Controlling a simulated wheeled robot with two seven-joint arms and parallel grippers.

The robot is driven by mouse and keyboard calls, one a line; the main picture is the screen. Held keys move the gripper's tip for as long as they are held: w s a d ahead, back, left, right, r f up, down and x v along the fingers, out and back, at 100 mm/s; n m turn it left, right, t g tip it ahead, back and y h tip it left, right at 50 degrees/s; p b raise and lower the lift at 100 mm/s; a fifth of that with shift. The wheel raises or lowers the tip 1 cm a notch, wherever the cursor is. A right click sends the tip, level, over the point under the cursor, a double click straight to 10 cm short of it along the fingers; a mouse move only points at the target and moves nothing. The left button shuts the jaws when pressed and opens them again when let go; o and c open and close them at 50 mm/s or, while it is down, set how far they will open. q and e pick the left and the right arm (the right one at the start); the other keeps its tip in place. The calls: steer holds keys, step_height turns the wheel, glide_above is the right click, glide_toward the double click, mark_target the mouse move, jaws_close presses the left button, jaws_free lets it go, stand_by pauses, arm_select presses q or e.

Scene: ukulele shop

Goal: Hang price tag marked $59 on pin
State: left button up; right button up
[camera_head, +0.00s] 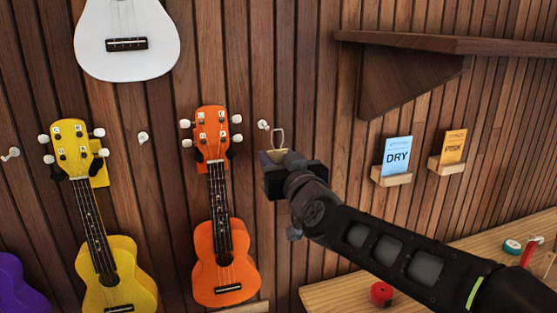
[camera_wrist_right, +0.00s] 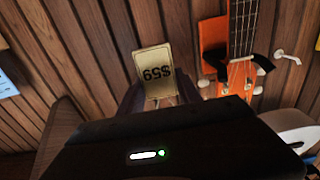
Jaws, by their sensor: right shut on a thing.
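My right gripper (camera_head: 275,163) is shut on the price tag (camera_head: 276,153), which has a loop (camera_head: 278,137) standing up above it. In the right wrist view the tag (camera_wrist_right: 154,71) is gold and reads $59 upside down. A white pin (camera_head: 263,125) sticks out of the wooden wall just left of and slightly above the loop. The loop and the pin look apart in the head view. In the right wrist view a white pin (camera_wrist_right: 287,57) shows right of the orange ukulele's head. My left gripper is not in view.
An orange ukulele (camera_head: 224,262) hangs close left of the gripper, with a yellow one (camera_head: 120,270) and a white one (camera_head: 125,50) beyond. Other pins (camera_head: 143,138) are on the wall. A shelf (camera_head: 440,42) juts out upper right. A wooden table (camera_head: 340,294) is below right.

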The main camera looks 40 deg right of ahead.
mark_target(262, 146)
steer(key=shift+f+b+x, duration=0.15)
steer(key=shift+b+x, duration=0.15)
steer(key=shift+x, duration=1.35)
steer(key=shift+f+b+x, duration=0.2)
steer(key=shift+b+x, duration=0.1)
steer(key=shift+x, duration=1.3)
steer(key=shift+w+d+f+b, duration=0.3)
steer(key=shift+w+f+b, duration=0.15)
steer(key=shift+w, duration=0.3)
steer(key=o, duration=1.4)
steer(key=b+v, duration=0.1)
steer(key=v, duration=0.6)
steer(key=shift+s+a, duration=0.15)
steer(key=shift+s, duration=0.2)
steer(key=shift+f, duration=0.1)
